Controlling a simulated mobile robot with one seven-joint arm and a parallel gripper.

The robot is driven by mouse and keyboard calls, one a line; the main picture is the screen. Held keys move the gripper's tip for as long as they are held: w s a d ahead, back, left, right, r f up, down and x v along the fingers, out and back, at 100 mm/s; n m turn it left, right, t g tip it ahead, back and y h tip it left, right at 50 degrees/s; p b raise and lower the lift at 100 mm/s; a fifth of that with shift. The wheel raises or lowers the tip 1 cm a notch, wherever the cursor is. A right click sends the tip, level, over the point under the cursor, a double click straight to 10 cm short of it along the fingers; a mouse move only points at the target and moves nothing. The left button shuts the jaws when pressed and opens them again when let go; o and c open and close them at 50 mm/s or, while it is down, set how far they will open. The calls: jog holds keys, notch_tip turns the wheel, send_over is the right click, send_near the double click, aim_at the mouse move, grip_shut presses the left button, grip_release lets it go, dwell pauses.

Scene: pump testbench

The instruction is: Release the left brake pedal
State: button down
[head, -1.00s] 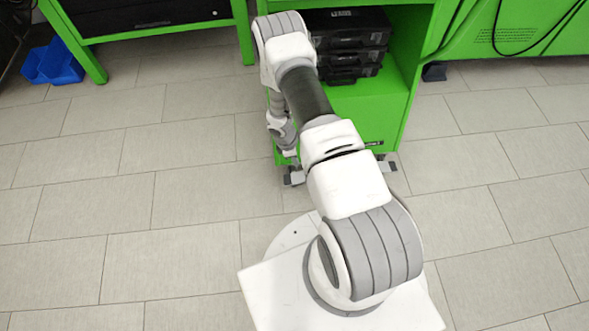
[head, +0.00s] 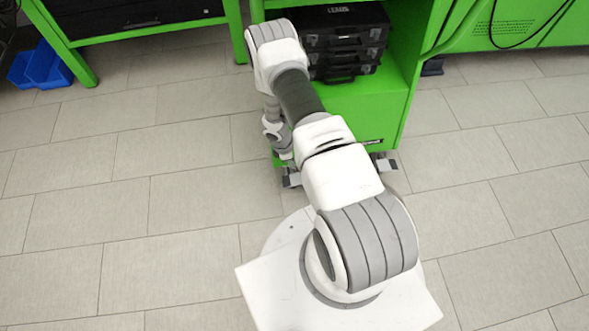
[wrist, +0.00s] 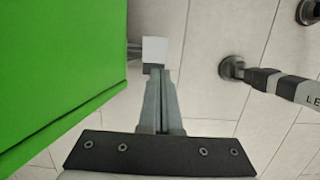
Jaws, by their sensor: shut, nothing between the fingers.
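The left brake pedal (head: 291,180) is a small grey piece low at the front left corner of the green cart. In the wrist view, a small block with a white top and dark grey front (wrist: 154,52), apparently this pedal, shows just beyond my fingertips. My gripper (wrist: 161,74) is shut with its fingers together and nothing between them. It points at the block; I cannot tell whether it touches. In the head view my arm hides most of my gripper. A second grey pedal (head: 385,163) is at the cart's front right corner.
The green cart (head: 385,113) holds several black cases (head: 345,40); its green side (wrist: 60,70) fills the left of the wrist view. A green bench (head: 70,50) and blue bin (head: 42,66) stand back left. Tiled floor is clear.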

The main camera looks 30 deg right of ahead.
aim_at(293, 180)
jog(key=f+b, duration=0.1)
jog(key=f, duration=0.3)
jog(key=d+f+b, duration=0.1)
jog(key=f+b, duration=0.1)
jog(key=f, duration=0.2)
jog(key=d+f+b, duration=0.1)
jog(key=f+b, duration=0.1)
jog(key=f, duration=0.2)
jog(key=shift+s+d+f, duration=0.2)
jog(key=shift+s+f, duration=0.05)
jog(key=shift+f, duration=0.1)
